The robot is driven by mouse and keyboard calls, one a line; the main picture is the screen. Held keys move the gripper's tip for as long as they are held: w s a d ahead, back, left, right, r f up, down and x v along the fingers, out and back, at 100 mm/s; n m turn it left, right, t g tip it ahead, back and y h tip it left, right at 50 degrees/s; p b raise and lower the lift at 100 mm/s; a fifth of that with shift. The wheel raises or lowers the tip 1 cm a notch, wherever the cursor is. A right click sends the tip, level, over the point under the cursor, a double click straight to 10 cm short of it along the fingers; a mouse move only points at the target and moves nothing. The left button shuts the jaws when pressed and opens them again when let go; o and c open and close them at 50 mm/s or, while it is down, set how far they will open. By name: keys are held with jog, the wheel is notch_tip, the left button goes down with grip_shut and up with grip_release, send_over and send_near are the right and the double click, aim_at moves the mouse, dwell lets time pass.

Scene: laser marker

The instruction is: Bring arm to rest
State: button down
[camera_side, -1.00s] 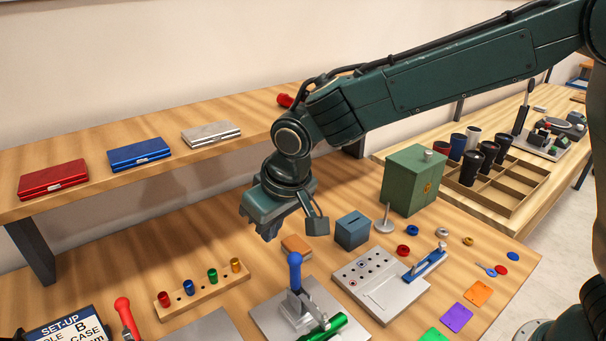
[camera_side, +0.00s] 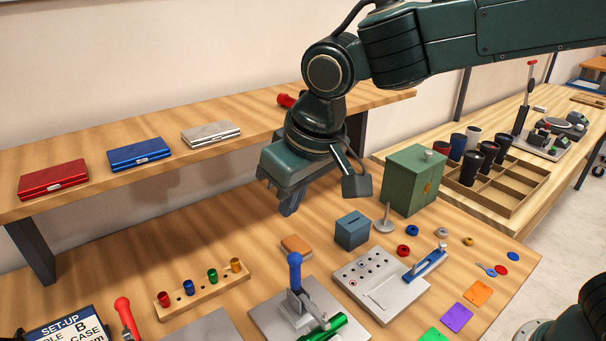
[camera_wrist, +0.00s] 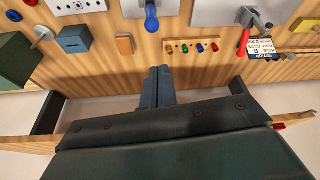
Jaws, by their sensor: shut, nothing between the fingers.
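My gripper (camera_side: 290,203) hangs in the air above the back part of the wooden bench, in front of the shelf. Its fingers are shut and empty, pointing down. In the wrist view the shut fingers (camera_wrist: 158,85) sit together at the middle, with the bench beyond them. The green box (camera_side: 410,180) stands to the right of my gripper. The small blue-grey slotted box (camera_side: 352,230) and the orange-brown block (camera_side: 296,245) lie below it on the bench, apart from the fingers.
The shelf (camera_side: 240,145) behind carries red (camera_side: 53,180), blue (camera_side: 138,154) and silver (camera_side: 210,133) cases. A peg rack (camera_side: 205,288), a blue-handled clamp fixture (camera_side: 296,300) and a grey hole plate (camera_side: 382,285) stand in front. A divided tray (camera_side: 505,185) holds dark cups at right.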

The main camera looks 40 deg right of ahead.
jog(key=shift+d, duration=0.15)
jog(key=s+d+r+m, duration=0.1)
jog(key=s+d, duration=0.3)
jog(key=d, duration=0.3)
jog(key=s+d+r+t, duration=0.1)
jog(key=s+d+r, duration=0.1)
jog(key=s+d, duration=0.35)
jog(key=s+d+r+m, duration=0.1)
jog(key=s+d, duration=0.1)
jog(key=d, duration=0.6)
jog(key=s+d+f, duration=0.2)
jog(key=s+d, duration=0.2)
jog(key=s, duration=0.4)
jog(key=shift+s+d+f+t+h, duration=0.3)
jog(key=shift+s+f+t+h, duration=0.05)
jog(key=shift+f+t+h, duration=0.05)
